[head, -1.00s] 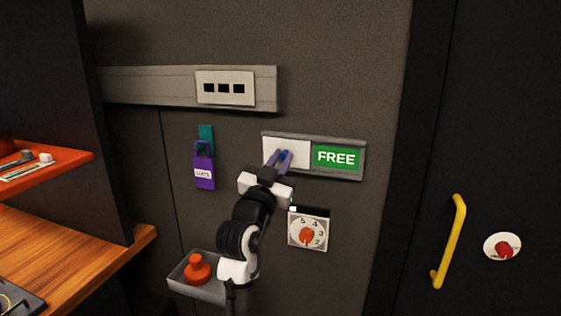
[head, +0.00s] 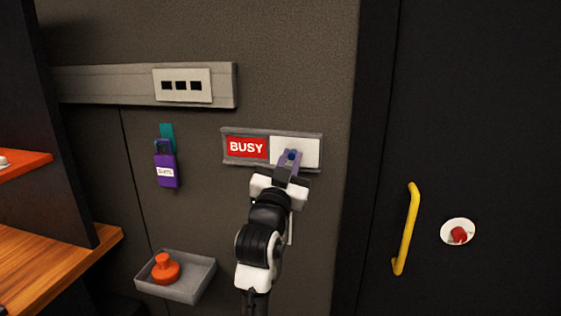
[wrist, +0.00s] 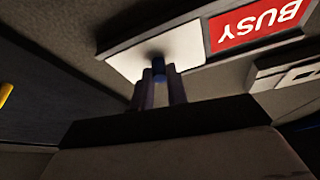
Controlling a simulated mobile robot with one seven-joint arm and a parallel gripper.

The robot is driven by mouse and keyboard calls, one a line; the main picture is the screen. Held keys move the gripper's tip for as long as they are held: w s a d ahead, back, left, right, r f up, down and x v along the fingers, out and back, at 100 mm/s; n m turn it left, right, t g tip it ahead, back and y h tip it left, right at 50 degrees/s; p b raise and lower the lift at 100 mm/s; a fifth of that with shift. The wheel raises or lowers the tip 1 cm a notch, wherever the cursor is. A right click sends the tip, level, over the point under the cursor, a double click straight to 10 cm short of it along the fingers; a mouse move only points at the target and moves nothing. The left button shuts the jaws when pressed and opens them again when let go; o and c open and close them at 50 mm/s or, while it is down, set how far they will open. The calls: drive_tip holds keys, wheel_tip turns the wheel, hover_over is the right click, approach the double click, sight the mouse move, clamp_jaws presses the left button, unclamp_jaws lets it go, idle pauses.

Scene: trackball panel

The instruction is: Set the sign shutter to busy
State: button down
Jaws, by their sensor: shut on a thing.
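The sign (head: 272,135) is a grey frame on the wall with a white sliding shutter (head: 308,148). The shutter covers the right half, and a red BUSY panel (head: 246,147) shows on the left half. In the wrist view the white shutter (wrist: 150,52) sits beside the red BUSY panel (wrist: 257,27). A small blue knob (wrist: 158,66) stands out from the shutter. My gripper (head: 290,156) is shut on this knob, with its two fingers (wrist: 159,92) on either side of it. The FREE panel is hidden behind the shutter.
A grey tray (head: 200,277) with an orange-red knob (head: 165,268) is at lower left. A purple padlock-like tag (head: 166,168) hangs left of the sign. My arm hides most of the numbered dial.

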drive_tip(key=shift+d, duration=0.2)
drive_tip(key=c, duration=1.4)
unclamp_jaws()
drive_tip(key=shift+s, duration=0.1)
drive_tip(key=shift+o, duration=0.2)
drive_tip(key=shift+s+a+f, duration=0.15)
drive_tip(key=shift+s+f, duration=0.05)
drive_tip(key=shift+s, duration=0.05)
drive_tip(key=b+v, duration=0.5)
drive_tip(key=v, duration=0.8)
drive_tip(key=shift+a, duration=0.1)
